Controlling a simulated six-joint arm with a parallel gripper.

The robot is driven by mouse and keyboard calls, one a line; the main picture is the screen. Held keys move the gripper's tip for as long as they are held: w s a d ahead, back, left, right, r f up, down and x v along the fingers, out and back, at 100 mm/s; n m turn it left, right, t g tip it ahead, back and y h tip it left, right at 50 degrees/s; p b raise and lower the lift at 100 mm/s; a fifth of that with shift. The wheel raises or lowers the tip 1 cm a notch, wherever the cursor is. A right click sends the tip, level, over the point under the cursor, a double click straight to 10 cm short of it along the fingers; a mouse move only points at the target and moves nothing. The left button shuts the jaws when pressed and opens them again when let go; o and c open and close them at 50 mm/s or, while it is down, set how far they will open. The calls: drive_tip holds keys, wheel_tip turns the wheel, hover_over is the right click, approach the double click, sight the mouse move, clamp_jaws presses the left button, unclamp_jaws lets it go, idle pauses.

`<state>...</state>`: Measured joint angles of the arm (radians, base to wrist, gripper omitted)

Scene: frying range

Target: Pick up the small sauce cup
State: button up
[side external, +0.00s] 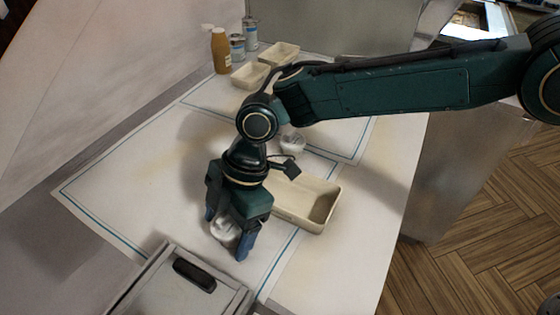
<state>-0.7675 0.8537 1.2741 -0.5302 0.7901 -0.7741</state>
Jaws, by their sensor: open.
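My gripper (227,237) points down over the mat, left of the beige tray, with its two blue-tipped fingers apart. A small white cup-like object (224,232) is between the fingers; its upper part is hidden by the gripper body. I cannot tell whether either finger touches it. Another small white cup (293,144) stands farther back on the mat, behind the beige tray and partly behind my arm. I cannot tell from this view which of the two is the sauce cup.
A beige rectangular tray (322,212) lies close right of my gripper. A metal lidded box (178,287) with a black handle is in front. A mustard-coloured bottle (220,52), cans (250,30) and two small beige trays (250,76) stand at the back. The mat's left part is clear.

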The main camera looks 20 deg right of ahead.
sight(228, 223)
drive_tip(key=shift+c, duration=0.3)
drive_tip(key=c, duration=1)
drive_tip(key=shift+r, duration=0.1)
drive_tip(key=shift+r, duration=4.95)
drive_tip(key=shift+w+d, duration=0.1)
